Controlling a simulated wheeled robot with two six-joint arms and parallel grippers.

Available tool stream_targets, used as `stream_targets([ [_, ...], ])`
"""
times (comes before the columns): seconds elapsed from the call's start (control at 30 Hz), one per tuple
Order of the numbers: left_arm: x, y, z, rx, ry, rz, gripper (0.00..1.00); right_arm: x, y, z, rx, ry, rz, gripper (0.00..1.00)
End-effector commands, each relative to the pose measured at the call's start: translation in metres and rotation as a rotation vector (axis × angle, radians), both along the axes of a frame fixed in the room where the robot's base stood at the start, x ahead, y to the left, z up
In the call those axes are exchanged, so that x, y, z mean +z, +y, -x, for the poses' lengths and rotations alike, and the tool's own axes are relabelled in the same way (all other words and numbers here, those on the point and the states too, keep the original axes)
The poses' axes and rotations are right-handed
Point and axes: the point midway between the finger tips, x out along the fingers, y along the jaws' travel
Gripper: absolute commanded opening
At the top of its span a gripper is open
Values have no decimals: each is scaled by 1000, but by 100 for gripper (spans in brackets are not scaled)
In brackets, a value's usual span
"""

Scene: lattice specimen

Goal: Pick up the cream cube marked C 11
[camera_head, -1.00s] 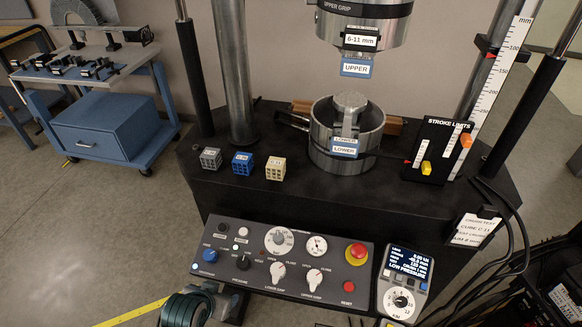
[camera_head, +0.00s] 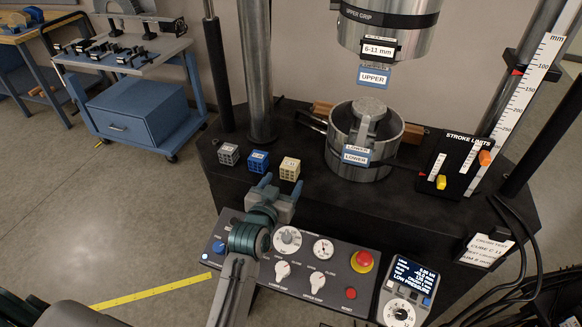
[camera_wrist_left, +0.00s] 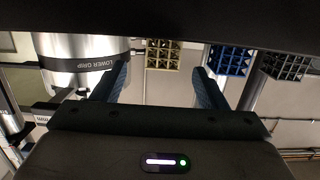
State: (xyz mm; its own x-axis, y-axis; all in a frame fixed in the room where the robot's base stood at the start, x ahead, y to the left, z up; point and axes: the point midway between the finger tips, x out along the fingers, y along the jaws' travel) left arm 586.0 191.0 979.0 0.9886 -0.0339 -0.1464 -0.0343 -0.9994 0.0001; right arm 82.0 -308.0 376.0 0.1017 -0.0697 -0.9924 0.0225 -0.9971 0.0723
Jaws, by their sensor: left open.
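The cream cube (camera_head: 289,168) is a small lattice block on the black machine table, rightmost of three cubes in a row. Its marking is too small to read in the head view. In the left wrist view the cream cube (camera_wrist_left: 163,55) shows between the fingers, beyond the tips and nearer the left one. My left gripper (camera_head: 281,184) is open and empty, in front of the blue and cream cubes. It also shows open in the left wrist view (camera_wrist_left: 162,75). My right gripper is not in view.
A blue cube (camera_head: 258,161) and a grey cube (camera_head: 229,153) stand to the left of the cream one. The lower grip cylinder (camera_head: 362,140) stands to the right. A control panel (camera_head: 300,262) with knobs and a red button lies in front, under my left arm.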

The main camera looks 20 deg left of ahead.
Motion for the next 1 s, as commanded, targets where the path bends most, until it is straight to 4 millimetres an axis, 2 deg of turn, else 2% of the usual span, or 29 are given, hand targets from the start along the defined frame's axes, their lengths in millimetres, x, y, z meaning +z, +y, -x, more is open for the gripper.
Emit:
stream_targets([
  [0.1, -1, 0, -17, 0, 0, -2, 66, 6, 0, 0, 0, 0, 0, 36],
  [0.33, -2, 0, -33, 0, 1, -1, 66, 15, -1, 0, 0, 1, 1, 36],
  [0.5, -4, 2, -57, 0, 3, -2, 66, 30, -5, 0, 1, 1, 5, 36],
  [0.6, -8, 1, -68, 0, 2, -1, 66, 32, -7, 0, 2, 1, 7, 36],
  [0.93, -12, 1, -75, 0, 2, 0, 66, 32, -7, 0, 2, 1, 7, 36],
  [1.0, -12, 1, -75, 0, 2, 0, 55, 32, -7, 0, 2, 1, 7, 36],
])
